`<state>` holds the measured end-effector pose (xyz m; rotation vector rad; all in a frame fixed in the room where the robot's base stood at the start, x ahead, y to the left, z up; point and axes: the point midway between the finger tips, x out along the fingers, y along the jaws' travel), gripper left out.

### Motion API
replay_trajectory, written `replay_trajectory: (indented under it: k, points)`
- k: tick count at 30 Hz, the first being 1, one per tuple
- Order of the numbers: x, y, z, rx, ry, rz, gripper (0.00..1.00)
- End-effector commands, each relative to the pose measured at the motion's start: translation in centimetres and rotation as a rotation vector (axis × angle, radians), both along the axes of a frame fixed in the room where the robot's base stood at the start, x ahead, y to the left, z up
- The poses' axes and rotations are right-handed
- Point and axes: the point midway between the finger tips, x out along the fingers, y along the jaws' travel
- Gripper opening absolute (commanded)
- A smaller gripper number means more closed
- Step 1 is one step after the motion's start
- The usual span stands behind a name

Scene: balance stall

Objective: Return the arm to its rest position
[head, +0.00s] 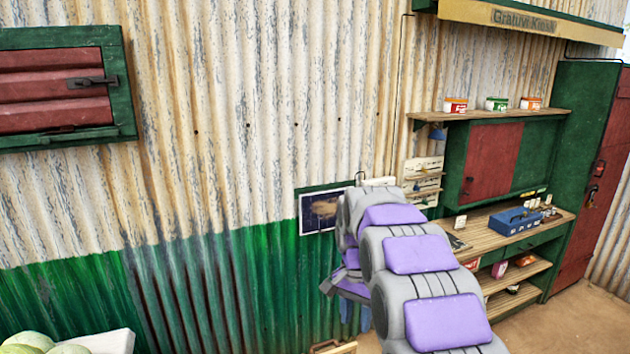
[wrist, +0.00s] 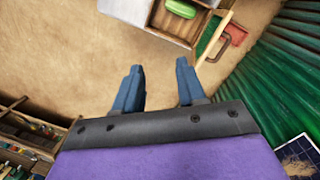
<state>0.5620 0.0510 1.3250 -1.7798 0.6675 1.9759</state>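My grey arm with purple pads reaches up from the bottom right of the head view and bends down near the corrugated wall. My gripper (wrist: 157,68) shows in the wrist view as two blue fingers set well apart. Nothing is between them, and bare sandy ground lies below. In the head view the blue fingers (head: 355,314) hang down beneath the arm's far end, partly hidden by the arm. The gripper is open and empty.
A wooden counter (head: 490,236) with a blue box (head: 516,221) stands right of my arm, with shelves below. Melons (head: 28,341) sit at bottom left beside a pale box (head: 105,342). The green lower wall (head: 220,290) is close behind my arm. Open ground (wrist: 70,60) shows in the wrist view.

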Motion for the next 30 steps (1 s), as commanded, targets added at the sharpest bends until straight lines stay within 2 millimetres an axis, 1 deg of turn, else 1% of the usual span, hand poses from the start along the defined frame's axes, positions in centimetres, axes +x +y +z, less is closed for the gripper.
replay_trajectory:
  k: [1,8,16,23,30]
  points:
    - [-1.3,-0.3,-0.2,0.003,0.001,0.019,0.40]
    - [-6.6,-1.5,-0.4,0.016,0.012,0.114,0.40]
    - [-13.4,-2.7,-1.6,0.035,0.023,0.225,0.40]
    - [-19.4,-3.6,-3.5,0.050,0.030,0.321,0.40]
    - [-26.0,-4.3,-6.3,0.069,0.041,0.420,0.40]
